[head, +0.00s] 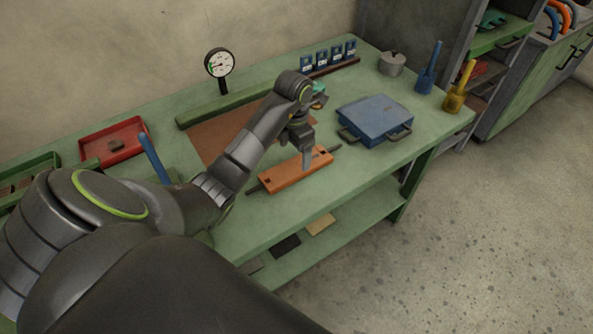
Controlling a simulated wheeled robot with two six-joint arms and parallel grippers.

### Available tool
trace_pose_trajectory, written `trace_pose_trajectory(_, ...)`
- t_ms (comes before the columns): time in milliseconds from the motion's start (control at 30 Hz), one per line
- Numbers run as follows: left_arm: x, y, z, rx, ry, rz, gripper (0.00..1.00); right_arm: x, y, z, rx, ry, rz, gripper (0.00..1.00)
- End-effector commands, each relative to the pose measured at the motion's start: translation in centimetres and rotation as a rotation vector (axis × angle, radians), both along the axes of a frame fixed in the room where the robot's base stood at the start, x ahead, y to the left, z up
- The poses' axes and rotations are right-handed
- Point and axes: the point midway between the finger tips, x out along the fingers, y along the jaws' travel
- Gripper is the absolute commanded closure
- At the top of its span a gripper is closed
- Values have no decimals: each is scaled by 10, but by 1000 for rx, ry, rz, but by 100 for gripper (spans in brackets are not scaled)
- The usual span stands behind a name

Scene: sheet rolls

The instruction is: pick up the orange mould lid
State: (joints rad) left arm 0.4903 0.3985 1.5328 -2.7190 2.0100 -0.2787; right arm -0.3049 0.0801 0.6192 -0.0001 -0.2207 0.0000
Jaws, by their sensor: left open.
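The orange mould lid (288,173) is a flat block with a dark handle at each end. It lies near the front edge of the green workbench (262,215). My left gripper (307,160) points down over the right part of the lid, with its fingers at or just above the top face. The gripper is open; whether it touches the lid I cannot tell. My left arm hides part of the bench behind the lid. My right gripper does not show.
A blue case (374,117) with two handles sits right of the lid. A dial gauge (219,65) stands at the back, and a red tray (112,143) lies to the left. Bare bench lies around the lid's front.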

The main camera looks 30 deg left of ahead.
Motion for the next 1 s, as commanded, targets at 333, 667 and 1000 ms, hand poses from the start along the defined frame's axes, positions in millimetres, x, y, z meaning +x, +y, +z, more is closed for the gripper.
trace_pose_trajectory(333,1,-6,-32,0,0,0,15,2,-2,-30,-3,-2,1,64)
trace_pose_trajectory(667,1,-6,-50,0,0,1,15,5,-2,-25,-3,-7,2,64)
trace_pose_trajectory(1000,1,-6,-50,0,0,0,49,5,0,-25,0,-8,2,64)
